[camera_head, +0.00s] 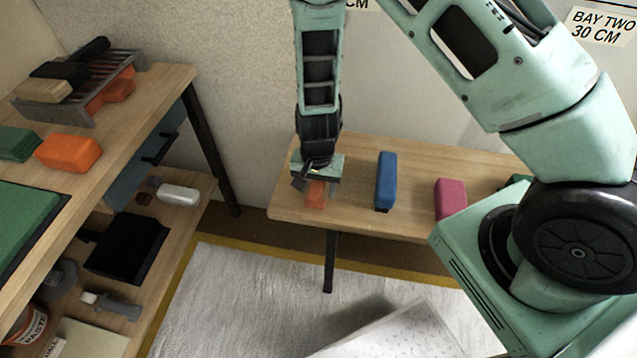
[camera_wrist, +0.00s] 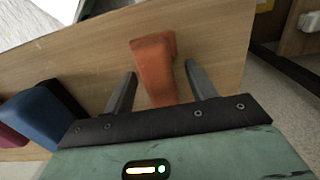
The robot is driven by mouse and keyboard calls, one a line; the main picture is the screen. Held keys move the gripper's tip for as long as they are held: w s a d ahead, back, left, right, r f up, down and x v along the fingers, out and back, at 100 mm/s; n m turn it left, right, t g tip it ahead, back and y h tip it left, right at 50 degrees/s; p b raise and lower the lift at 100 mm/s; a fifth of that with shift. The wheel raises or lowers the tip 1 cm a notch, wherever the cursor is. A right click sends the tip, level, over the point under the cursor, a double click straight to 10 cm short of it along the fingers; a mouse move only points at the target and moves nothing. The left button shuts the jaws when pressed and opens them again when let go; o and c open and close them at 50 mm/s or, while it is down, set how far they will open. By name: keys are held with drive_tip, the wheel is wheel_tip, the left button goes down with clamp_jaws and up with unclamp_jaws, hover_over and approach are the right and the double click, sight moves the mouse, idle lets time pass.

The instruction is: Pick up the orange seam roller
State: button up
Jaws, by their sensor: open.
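The orange seam roller (camera_wrist: 155,72) lies on the wooden bench at the back. In the wrist view it stands between the two open fingers of my gripper (camera_wrist: 162,85), with a gap on each side. In the head view only part of the orange roller (camera_head: 316,194) shows below my gripper (camera_head: 318,185), which hides the rest of it. My gripper is above the left end of the bench and holds nothing.
On the bench (camera_head: 355,160), a blue block (camera_head: 386,180) and a magenta block (camera_head: 450,200) stand to the right of the roller. At left, a shelf unit holds an orange block (camera_head: 68,152), a grey rack (camera_head: 80,95) and other tools. A wall is behind the bench.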

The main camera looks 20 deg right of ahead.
sight(317, 185)
drive_tip(key=shift+f, duration=0.1)
drive_tip(key=c, duration=1.1)
drive_tip(key=shift+o, duration=0.2)
wheel_tip(317, 185, up, 10)
drive_tip(key=shift+r+p, duration=0.2)
drive_tip(key=shift+p, duration=0.85)
